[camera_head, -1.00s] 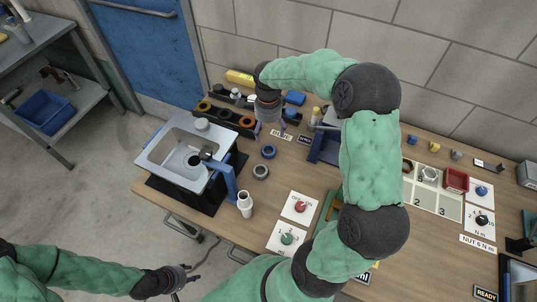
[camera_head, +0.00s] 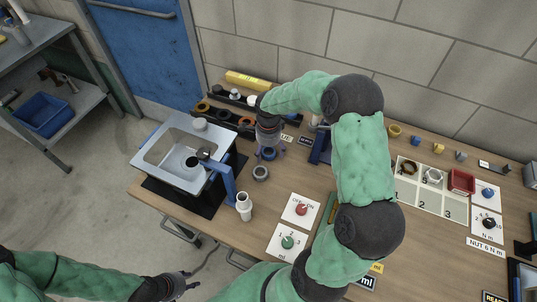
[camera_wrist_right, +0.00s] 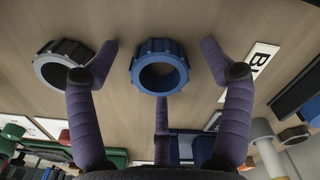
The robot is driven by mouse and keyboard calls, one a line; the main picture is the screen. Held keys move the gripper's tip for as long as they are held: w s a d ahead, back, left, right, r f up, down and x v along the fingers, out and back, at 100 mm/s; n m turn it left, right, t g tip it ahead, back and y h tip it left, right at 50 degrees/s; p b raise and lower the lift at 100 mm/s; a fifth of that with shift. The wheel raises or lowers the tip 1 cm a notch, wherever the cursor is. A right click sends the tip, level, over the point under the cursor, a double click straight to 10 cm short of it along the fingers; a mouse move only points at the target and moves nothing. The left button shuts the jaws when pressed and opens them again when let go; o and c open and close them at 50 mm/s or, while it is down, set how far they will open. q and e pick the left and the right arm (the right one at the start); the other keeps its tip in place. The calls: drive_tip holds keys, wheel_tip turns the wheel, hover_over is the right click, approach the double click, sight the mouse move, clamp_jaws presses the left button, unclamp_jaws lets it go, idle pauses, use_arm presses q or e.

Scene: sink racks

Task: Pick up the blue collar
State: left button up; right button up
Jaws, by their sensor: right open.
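The blue collar (camera_wrist_right: 159,67) is a ribbed ring lying on the wooden table. In the right wrist view it sits between the spread fingers of my right gripper (camera_wrist_right: 160,75), which is open and not touching it. In the head view my right gripper (camera_head: 268,148) hovers over the blue collar (camera_head: 269,154), partly hiding it. A grey collar (camera_wrist_right: 65,64) lies beside it, and also shows in the head view (camera_head: 260,173). My left gripper (camera_head: 180,284) is low at the bottom left, away from the table; its finger opening is too small to tell.
A sink basin (camera_head: 180,155) with a blue stand (camera_head: 222,182) is left of the collars. A white bottle (camera_head: 244,206) stands in front. A black rack (camera_head: 225,117) with rings lies behind. A blue block-like fixture (camera_head: 320,148) stands to the right.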

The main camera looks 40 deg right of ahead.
drive_tip(key=shift+r, duration=0.1)
drive_tip(key=c, duration=1)
